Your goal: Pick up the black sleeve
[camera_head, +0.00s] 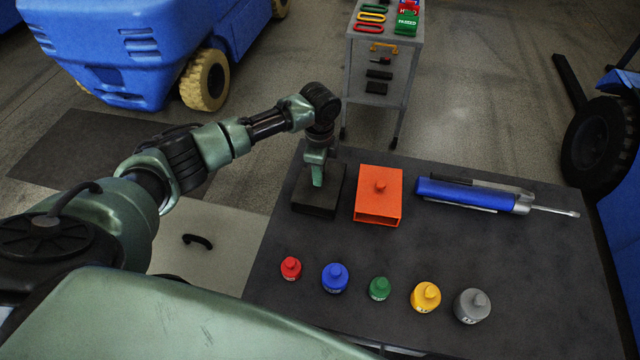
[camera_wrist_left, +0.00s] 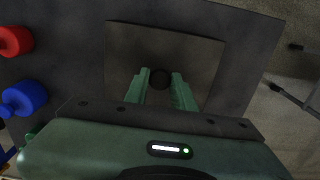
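The black sleeve (camera_head: 318,203) is a dark, box-like block at the table's far left corner, left of the orange box. In the left wrist view its flat top (camera_wrist_left: 190,58) fills the middle, with a round dark knob (camera_wrist_left: 160,77) on it. My left gripper (camera_head: 317,180) points down over the sleeve. In the wrist view its two green fingers (camera_wrist_left: 160,80) are apart, one on each side of the knob, with little room beside it. I cannot tell whether they touch it. The knob is hidden by the gripper in the head view. My right gripper is not in view.
An orange box (camera_head: 379,190) with a knob stands close to the right of the sleeve. A blue cylinder tool (camera_head: 470,194) lies farther right. A cart (camera_head: 385,70) stands behind.

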